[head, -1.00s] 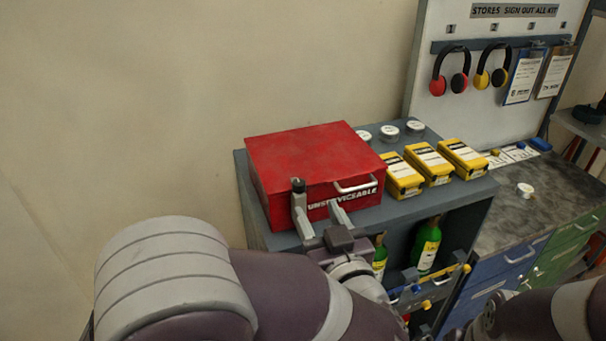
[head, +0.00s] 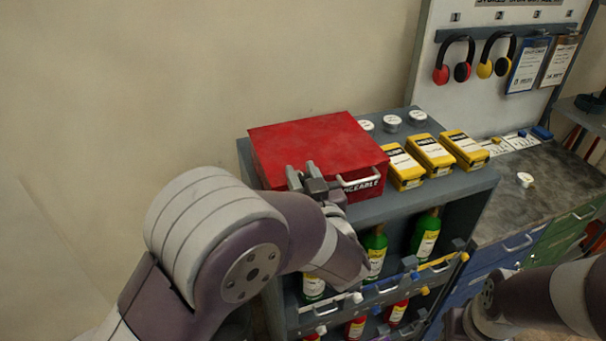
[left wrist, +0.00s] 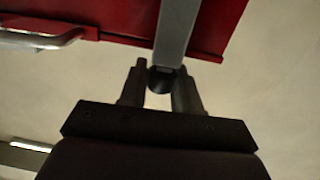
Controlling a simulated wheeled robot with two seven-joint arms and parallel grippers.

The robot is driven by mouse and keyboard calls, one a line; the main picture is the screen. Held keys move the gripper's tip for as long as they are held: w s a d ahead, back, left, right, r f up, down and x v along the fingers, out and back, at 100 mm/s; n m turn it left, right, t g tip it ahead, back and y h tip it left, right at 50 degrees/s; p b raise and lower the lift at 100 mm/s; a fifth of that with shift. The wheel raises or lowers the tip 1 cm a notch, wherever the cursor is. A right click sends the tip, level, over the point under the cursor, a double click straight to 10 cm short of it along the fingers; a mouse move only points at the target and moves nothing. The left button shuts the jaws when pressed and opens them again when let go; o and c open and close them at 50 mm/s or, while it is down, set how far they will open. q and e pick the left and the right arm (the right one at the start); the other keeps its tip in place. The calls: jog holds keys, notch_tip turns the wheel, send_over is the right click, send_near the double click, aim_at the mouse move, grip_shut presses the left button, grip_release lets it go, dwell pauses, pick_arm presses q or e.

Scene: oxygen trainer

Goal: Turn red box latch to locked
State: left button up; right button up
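The red box (head: 318,142) sits on top of the grey shelf unit, with a silver handle (head: 362,182) and white lettering on its front. In the head view my left gripper (head: 303,172) is at the left part of the box front and hides the latch there. In the left wrist view the latch shows as a grey bar (left wrist: 175,35) with a dark round end (left wrist: 162,79). The two fingers sit close on both sides of that dark end and appear shut on it. My right gripper is out of view; only part of that arm shows.
Several yellow boxes (head: 432,155) and white round tubs (head: 391,122) stand right of the red box on the grey shelf unit (head: 400,200). Green bottles (head: 425,232) stand on the shelf below, near my left arm. A wall is behind.

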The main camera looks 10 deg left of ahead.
pick_arm(q)
jog(key=shift+n+g+y, duration=0.3)
jog(key=shift+n+y, duration=0.1)
jog(key=shift+y, duration=0.2)
jog(key=o, duration=0.9)
jog(key=shift+s+d, duration=0.15)
jog(key=shift+s+d, duration=0.1)
jog(key=shift+s, duration=0.05)
jog(key=b+v, duration=0.4)
jog(key=v, duration=0.8)
jog(key=shift+s+r, duration=0.1)
jog(key=shift+s, duration=0.05)
